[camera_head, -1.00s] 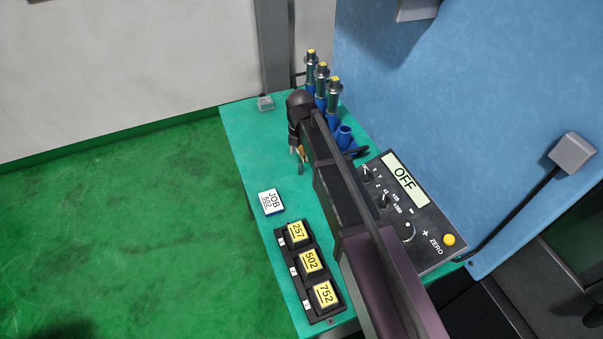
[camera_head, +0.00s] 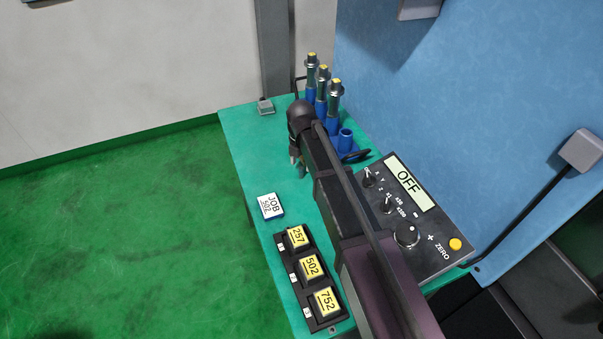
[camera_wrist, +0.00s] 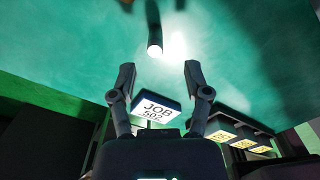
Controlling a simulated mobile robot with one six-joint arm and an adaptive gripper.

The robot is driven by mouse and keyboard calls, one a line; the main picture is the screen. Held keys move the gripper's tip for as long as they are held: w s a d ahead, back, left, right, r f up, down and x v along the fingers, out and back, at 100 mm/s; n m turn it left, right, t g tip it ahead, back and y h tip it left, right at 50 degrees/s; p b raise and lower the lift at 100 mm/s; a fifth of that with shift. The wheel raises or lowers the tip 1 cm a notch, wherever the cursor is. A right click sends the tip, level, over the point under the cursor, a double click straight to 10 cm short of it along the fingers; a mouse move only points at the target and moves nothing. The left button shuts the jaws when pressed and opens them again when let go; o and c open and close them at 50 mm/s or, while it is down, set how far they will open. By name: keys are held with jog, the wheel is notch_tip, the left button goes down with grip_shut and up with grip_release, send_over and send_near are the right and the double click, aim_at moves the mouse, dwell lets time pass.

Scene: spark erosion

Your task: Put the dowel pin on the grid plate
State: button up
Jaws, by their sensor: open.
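A grey cylinder with a bright end, which looks like the dowel pin (camera_wrist: 154,35), shows in the wrist view on the green tabletop. My gripper (camera_wrist: 160,72) is open and empty, its two fingers apart. The pin lies ahead of the fingertips, roughly in line with the gap between them and not touching either. In the head view my gripper (camera_head: 297,160) is low over the table, mostly covered by my arm. A small grey piece shows beside it there, but I cannot tell whether it is the pin or a finger. I cannot identify the grid plate in either view.
A JOB 502 block (camera_head: 270,206) lies on the green table (camera_head: 243,150). A black rack (camera_head: 322,322) holds yellow blocks marked 257, 502 and 752. Upright tool holders (camera_head: 335,100) stand at the back, by an empty blue cup (camera_head: 345,138). A control box (camera_head: 433,235) reading OFF stands right.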

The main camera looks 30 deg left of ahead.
aim_at(301, 168)
jog(key=shift+w+a+f+b, duration=0.15)
jog(key=shift+w+f+b, duration=0.1)
jog(key=shift+f+b, duration=0.65)
jog(key=shift+w+a+f+b, duration=0.1)
jog(key=shift+w+f+b, duration=0.1)
jog(key=shift+f+b, duration=1.45)
jog(key=shift+f, duration=0.05)
grip_shut()
